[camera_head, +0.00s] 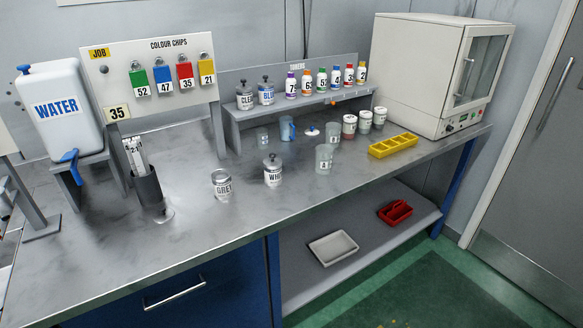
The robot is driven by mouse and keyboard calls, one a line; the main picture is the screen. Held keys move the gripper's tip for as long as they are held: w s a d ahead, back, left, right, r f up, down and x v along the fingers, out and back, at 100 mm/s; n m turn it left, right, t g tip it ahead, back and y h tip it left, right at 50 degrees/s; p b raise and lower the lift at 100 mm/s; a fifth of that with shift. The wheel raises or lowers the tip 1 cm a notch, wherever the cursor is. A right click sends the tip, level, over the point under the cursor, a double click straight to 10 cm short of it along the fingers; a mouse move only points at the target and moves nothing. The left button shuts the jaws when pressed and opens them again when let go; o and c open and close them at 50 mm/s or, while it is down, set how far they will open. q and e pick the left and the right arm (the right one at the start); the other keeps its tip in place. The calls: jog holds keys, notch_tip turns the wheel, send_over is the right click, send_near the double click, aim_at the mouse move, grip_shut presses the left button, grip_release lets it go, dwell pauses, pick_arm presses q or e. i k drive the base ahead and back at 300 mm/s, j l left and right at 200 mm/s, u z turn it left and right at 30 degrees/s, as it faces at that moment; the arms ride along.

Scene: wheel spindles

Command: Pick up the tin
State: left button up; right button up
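Several labelled tins are in the head view. A tin marked GREY (222,187) stands upright on the metal bench near its front edge. A tin marked WHI, its label partly turned away (273,176), stands upright to its right, with a dark knob on its lid. A tin marked CLEAR, partly readable (245,100), and a tin marked BLU (266,95) stand side by side on the raised shelf (300,105), also with dark knobs. Neither of my grippers is in view, and nothing is touching the tins.
Clear cups, one marked A (324,160), stand right of the WHI tin. A blue jug (287,130), lidded jars (349,127), a yellow tray (393,146) and an oven (430,70) are farther back. A dark holder (148,190) stands left. The bench's front left is clear.

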aim_at(223, 185)
jog(key=i+l, duration=0.1)
jog(key=l, duration=0.2)
jog(key=i+l, duration=0.15)
jog(key=l, duration=0.15)
jog(key=i+l, duration=0.1)
jog(key=l, duration=0.25)
jog(key=i+l, duration=0.15)
jog(key=l, duration=0.15)
